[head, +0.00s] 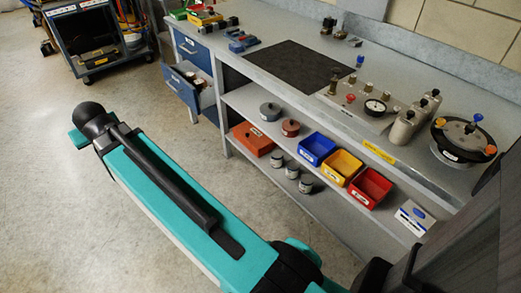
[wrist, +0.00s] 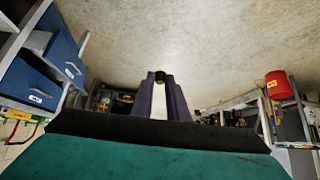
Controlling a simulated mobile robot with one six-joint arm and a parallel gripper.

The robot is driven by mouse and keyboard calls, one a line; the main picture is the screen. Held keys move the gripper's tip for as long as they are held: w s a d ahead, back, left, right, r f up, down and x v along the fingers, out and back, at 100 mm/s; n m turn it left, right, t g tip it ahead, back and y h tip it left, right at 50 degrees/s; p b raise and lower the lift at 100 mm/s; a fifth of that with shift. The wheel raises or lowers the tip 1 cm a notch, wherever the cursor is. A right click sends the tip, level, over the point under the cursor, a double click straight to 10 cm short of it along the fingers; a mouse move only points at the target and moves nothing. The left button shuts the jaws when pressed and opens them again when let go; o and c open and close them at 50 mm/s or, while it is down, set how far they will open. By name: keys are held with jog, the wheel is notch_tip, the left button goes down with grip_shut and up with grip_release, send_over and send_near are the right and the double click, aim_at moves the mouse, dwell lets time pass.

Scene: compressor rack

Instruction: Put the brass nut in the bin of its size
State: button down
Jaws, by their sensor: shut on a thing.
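My gripper (wrist: 160,80) is in the middle of the wrist view, shut on a small dark ring-like piece with a brassy tint, the brass nut (wrist: 160,76), at its fingertips. In the head view my teal arm reaches out over the floor at left, and neither gripper nor nut can be made out there. Three open bins stand in a row on the shelf under the bench: a blue bin (head: 309,160), a yellow bin (head: 331,177) and a red bin (head: 358,201). Each has a white front label, too small to read.
The bench top (head: 245,30) carries a dark mat (head: 298,72) and a gauge manifold (head: 365,98). An open blue drawer (head: 187,90) juts out at the far end.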

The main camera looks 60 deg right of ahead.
jog(key=s+d+f+m+g+h+b, duration=0.1)
jog(key=s+d+f+m+h, duration=0.2)
jog(key=d, duration=0.5)
jog(key=s+d+f+m+g+h+b, duration=0.1)
jog(key=s+d+f+m+g, duration=0.1)
jog(key=s+d+f+m, duration=0.45)
jog(key=s+d+f+m+g+h+b, duration=0.1)
jog(key=s+d+h+b, duration=0.15)
jog(key=d, duration=0.75)
jog(key=s+d+f+m+g+b, duration=0.1)
jog(key=s+d+f+m+g, duration=0.1)
jog(key=s+d, duration=0.3)
jog(key=s+d+f+m+g+b, duration=0.1)
jog(key=s+d+m+g, duration=0.2)
jog(key=s, duration=0.8)
jog(key=s+d+f+m+g+b, duration=0.1)
jog(key=s+d+f+m+g, duration=0.1)
jog(key=s+d+m, duration=0.4)
jog(key=shift+s+d+f+g+y, duration=0.3)
jog(key=shift+s+d+g+y, duration=0.2)
jog(key=shift+s+d, duration=0.35)
